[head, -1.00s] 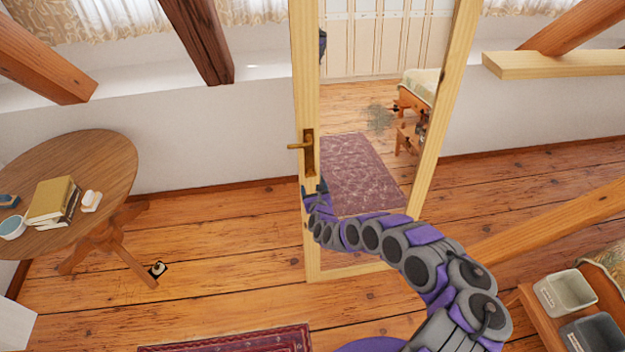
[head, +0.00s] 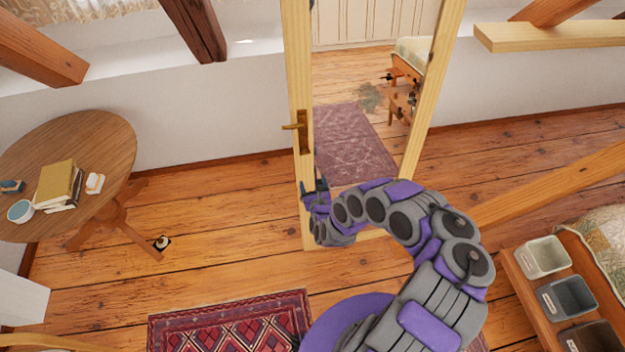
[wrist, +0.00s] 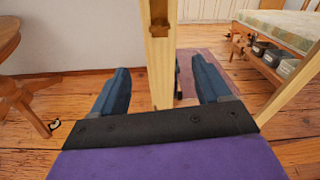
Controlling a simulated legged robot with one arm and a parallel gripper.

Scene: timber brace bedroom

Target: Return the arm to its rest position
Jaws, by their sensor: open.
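My purple and grey arm reaches forward from the lower right of the head view, bent in a curve. My gripper (head: 316,187) is at its far end, small, in front of the wooden door frame's left post (head: 300,90). In the wrist view my gripper (wrist: 160,90) shows two blue fingers spread wide apart, with nothing held between them. The post (wrist: 160,60) rises behind the gap between the fingers. I cannot tell whether a finger touches it. A brass handle (head: 302,130) sits on the post above my gripper.
A round table (head: 95,135) with books (head: 59,186) and a bowl (head: 20,211) stands at left. A patterned rug (head: 235,325) lies in front. Bins (head: 567,296) stand on a bench at lower right, near a slanted beam (head: 560,185). The left floor is mostly clear.

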